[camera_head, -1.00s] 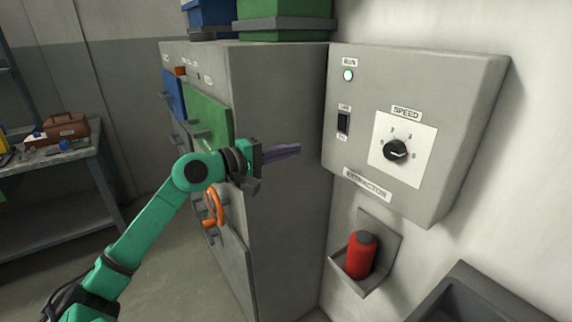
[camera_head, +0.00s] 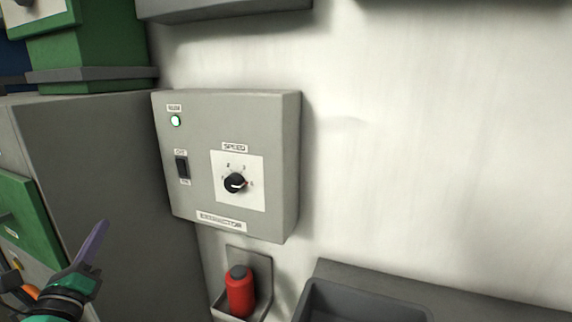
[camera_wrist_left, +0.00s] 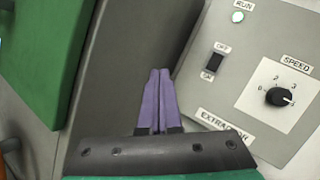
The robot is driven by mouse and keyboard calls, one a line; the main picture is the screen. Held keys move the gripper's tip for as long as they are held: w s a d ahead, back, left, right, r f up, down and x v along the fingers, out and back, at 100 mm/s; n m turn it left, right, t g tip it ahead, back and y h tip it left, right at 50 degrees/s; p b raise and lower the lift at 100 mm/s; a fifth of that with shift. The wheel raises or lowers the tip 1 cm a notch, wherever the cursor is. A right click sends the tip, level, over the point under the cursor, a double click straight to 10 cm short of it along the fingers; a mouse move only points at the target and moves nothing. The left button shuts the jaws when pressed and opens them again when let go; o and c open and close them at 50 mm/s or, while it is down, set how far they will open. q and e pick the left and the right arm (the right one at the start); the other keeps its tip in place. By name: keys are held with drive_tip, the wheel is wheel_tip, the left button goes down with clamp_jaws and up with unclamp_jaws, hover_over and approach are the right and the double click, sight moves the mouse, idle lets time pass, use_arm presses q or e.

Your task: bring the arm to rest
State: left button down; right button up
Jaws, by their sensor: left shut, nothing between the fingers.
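My left gripper (camera_head: 92,243) is at the lower left of the head view, in front of the grey cabinet side and apart from the extractor box. Its purple fingers are together with nothing between them, as the left wrist view also shows (camera_wrist_left: 158,100). The grey extractor box (camera_head: 282,160) is on the wall, with a black speed knob (camera_head: 235,183), a black off/on switch (camera_head: 182,167) and a lit green run lamp (camera_head: 176,121). The knob's white mark points to the right. My right gripper is in neither view.
The grey cabinet (camera_head: 100,160) with a green panel (camera_head: 25,220) stands left of the box. A red bottle (camera_head: 240,294) sits in a wall holder below it. A dark basin (camera_head: 365,300) is at the bottom right. The wall to the right is bare.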

use_arm(q)
drive_tip(key=s+d+f+n+g+y, duration=0.1)
drive_tip(key=s+f+n+g, duration=0.3)
drive_tip(key=f+n, duration=0.6)
drive_tip(key=s+f+n+g, duration=0.3)
drive_tip(key=f+n+g, duration=0.3)
drive_tip(key=f+n, duration=0.45)
drive_tip(key=s+d+f+n+g+h, duration=0.5)
drive_tip(key=s+d+f+g, duration=0.2)
drive_tip(key=s+d+f, duration=0.5)
wheel_tip(320, 180, down, 21)
drive_tip(key=s+d+g+p, duration=0.1)
drive_tip(key=p, duration=0.2)
drive_tip(key=s+a+f+p, duration=0.1)
drive_tip(key=s+f, duration=0.5)
drive_tip(key=s, duration=0.2)
drive_tip(key=s+a+f+g+p, duration=0.1)
drive_tip(key=s+f, duration=0.5)
drive_tip(key=s, duration=0.3)
drive_tip(key=shift+a+f+g, duration=0.15)
drive_tip(key=shift+a+g, duration=0.15)
drive_tip(key=shift+a, duration=0.05)
